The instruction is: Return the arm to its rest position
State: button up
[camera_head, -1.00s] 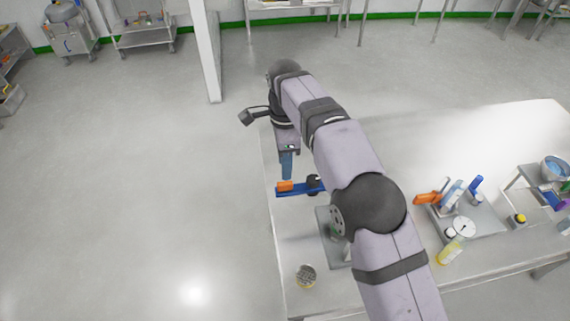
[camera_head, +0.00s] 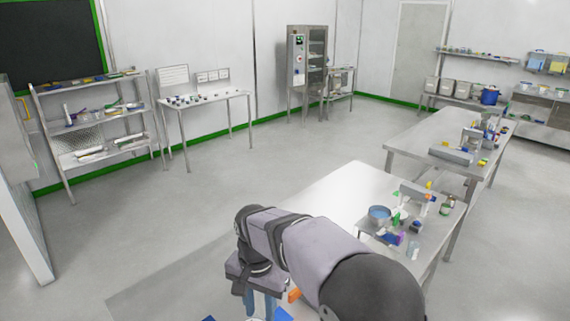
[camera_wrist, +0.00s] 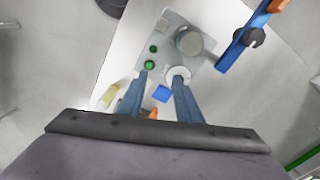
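My gripper (camera_head: 260,306) hangs from the wrist at the bottom of the head view, its blue fingers pointing down. In the wrist view my gripper (camera_wrist: 159,74) has its two fingers apart with nothing held between them. The fingers are above the table (camera_wrist: 137,42), which carries a grey device (camera_wrist: 170,52) with green buttons and a round metal part. My arm is bent and reaches out over the table from the lower right of the head view.
A blue bar (camera_wrist: 240,45) with a dark knob lies at the right in the wrist view. A small stand with a blue-filled bowl (camera_head: 379,213) is on the table's right side. A second table (camera_head: 420,135) stands behind. Open floor lies to the left.

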jog(key=s+d+f+n, duration=0.2)
jog(key=s+d, duration=0.6)
jog(key=d, duration=0.2)
jog(key=s+d+f+n, duration=0.2)
jog(key=s+d+f, duration=0.1)
jog(key=s+d, duration=0.6)
jog(key=shift+d+f+n, duration=0.15)
jog(key=shift+d+n, duration=0.25)
jog(key=shift+d, duration=0.45)
